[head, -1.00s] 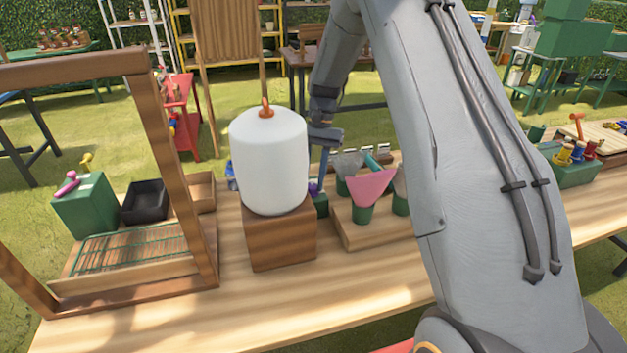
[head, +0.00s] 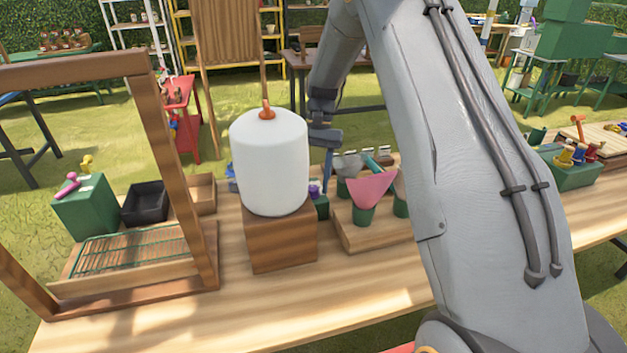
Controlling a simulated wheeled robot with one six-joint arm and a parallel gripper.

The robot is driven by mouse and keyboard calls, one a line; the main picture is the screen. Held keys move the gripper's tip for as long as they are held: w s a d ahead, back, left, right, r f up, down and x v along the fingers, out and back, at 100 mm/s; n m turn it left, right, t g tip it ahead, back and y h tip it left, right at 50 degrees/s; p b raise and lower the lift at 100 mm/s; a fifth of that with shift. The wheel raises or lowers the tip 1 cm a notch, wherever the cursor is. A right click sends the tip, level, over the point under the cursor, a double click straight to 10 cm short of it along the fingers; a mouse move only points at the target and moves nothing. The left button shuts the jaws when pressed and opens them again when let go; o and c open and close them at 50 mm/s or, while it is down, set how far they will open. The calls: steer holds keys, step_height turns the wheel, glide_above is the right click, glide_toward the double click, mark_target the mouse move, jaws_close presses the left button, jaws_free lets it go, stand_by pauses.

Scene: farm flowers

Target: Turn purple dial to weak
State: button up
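The purple dial (head: 315,190) shows as a small patch of purple on a green box (head: 321,206), just right of the white cylinder (head: 268,160). The cylinder and its wooden block hide much of the box, and the dial's setting and any label cannot be read. My gripper (head: 328,168) points down behind the cylinder's right edge, close to the dial and slightly above and right of it. Whether it touches the dial cannot be told. Only a narrow finger shows edge-on, so its opening is not visible.
A wooden tray with green cups and a pink funnel (head: 370,188) stands right of the dial. The wooden block (head: 281,240) carries the cylinder in front. A wooden frame (head: 165,170), a green box with a pink lever (head: 85,207) and a black bin (head: 146,202) stand left.

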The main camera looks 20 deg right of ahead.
steer(key=b+v, duration=0.2)
steer(key=v, duration=0.6)
